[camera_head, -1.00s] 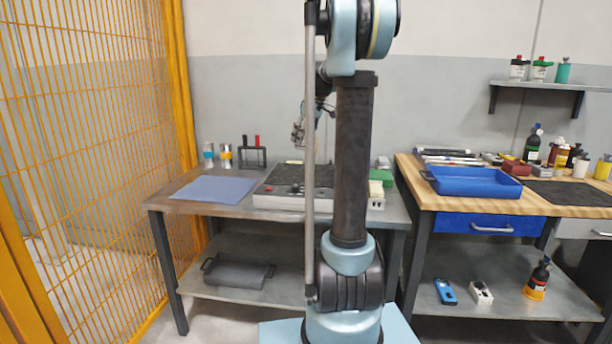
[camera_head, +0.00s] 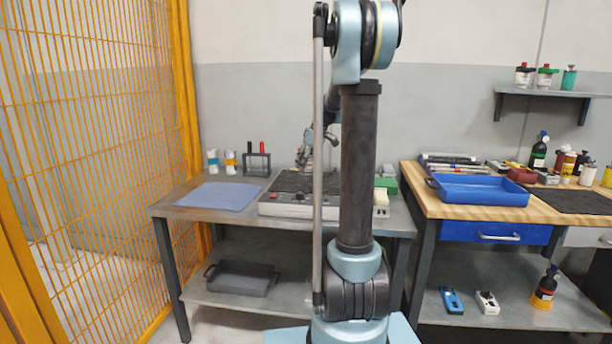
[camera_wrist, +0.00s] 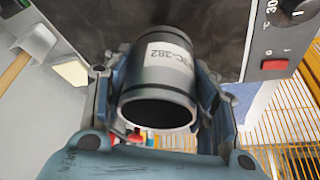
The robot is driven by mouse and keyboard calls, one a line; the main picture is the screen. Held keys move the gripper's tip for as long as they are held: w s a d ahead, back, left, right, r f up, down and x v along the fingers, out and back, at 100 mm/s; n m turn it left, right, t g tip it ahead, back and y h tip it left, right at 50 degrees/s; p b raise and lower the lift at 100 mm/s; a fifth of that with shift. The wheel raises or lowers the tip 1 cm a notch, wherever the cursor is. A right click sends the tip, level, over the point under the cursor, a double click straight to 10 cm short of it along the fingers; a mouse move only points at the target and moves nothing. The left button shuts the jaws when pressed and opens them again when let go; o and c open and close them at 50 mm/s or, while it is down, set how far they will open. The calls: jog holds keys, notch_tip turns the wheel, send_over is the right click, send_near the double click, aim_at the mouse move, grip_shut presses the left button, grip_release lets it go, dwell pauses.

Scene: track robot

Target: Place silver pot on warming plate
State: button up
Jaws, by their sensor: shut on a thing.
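The silver pot (camera_wrist: 165,85) is a grey metal cylinder with dark bands and a white label ending in "C-382". In the wrist view it sits between the fingers of my gripper (camera_wrist: 160,110), which is shut on it. The warming plate (camera_head: 284,209) is a grey box with a dark flat top and a front panel with knobs. Its dark top (camera_wrist: 215,20) lies behind the pot in the wrist view. In the head view my gripper (camera_head: 304,160) is over the plate's rear part. I cannot tell whether the pot touches the plate. My arm hides part of the plate.
A blue mat (camera_head: 218,196) lies left of the plate. A rack (camera_head: 257,162) and two small jars stand behind the mat. A cream block (camera_head: 381,198) and a green box (camera_head: 387,184) are at the plate's right. A yellow mesh fence (camera_head: 95,150) stands at the left.

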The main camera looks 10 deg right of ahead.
aim_at(307, 172)
jog(key=shift+f, duration=2.1)
jog(key=o, duration=1.1)
jog(key=shift+o, duration=0.2)
